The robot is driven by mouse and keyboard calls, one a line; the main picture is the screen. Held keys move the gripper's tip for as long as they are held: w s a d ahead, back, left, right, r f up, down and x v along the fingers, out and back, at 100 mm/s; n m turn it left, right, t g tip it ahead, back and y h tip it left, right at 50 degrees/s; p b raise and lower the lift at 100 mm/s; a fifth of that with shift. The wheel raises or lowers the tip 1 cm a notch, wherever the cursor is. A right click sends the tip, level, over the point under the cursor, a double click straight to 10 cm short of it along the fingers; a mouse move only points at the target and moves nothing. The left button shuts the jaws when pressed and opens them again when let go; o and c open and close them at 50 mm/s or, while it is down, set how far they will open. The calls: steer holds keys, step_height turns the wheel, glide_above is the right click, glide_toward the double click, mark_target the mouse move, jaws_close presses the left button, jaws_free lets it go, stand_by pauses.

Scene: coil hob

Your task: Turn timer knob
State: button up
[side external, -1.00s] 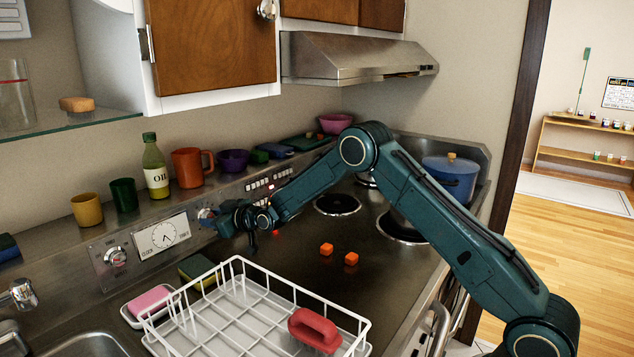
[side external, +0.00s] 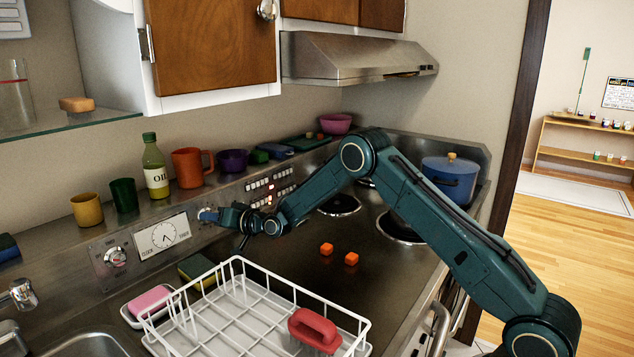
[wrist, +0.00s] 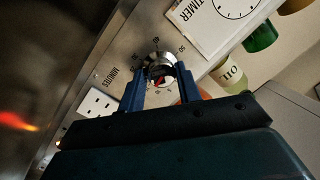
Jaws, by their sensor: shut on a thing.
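The timer knob (wrist: 161,68) is a round metallic knob with a red mark, set in a panel printed with minute numbers. In the wrist view my gripper (wrist: 160,77) has its two blue fingers on either side of the knob, shut on it. In the side view my gripper (side external: 207,214) reaches the panel just right of the clock-timer dial (side external: 163,236). There the knob is mostly hidden by the fingers.
Another knob (side external: 115,257) is left of the dial. A white dish rack (side external: 240,262) stands in front of the panel, below my gripper. A green bottle (side external: 154,172) and several cups line the ledge above. Orange cubes (side external: 326,249) lie on the hob.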

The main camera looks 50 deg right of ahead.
steer(key=shift+a+r, duration=0.1)
steer(key=shift+a, duration=0.25)
steer(key=o, duration=0.9)
steer(key=shift+d, duration=0.15)
steer(key=shift+s+d, duration=0.1)
steer(key=shift+d, duration=0.05)
steer(key=shift+v, duration=6.7)
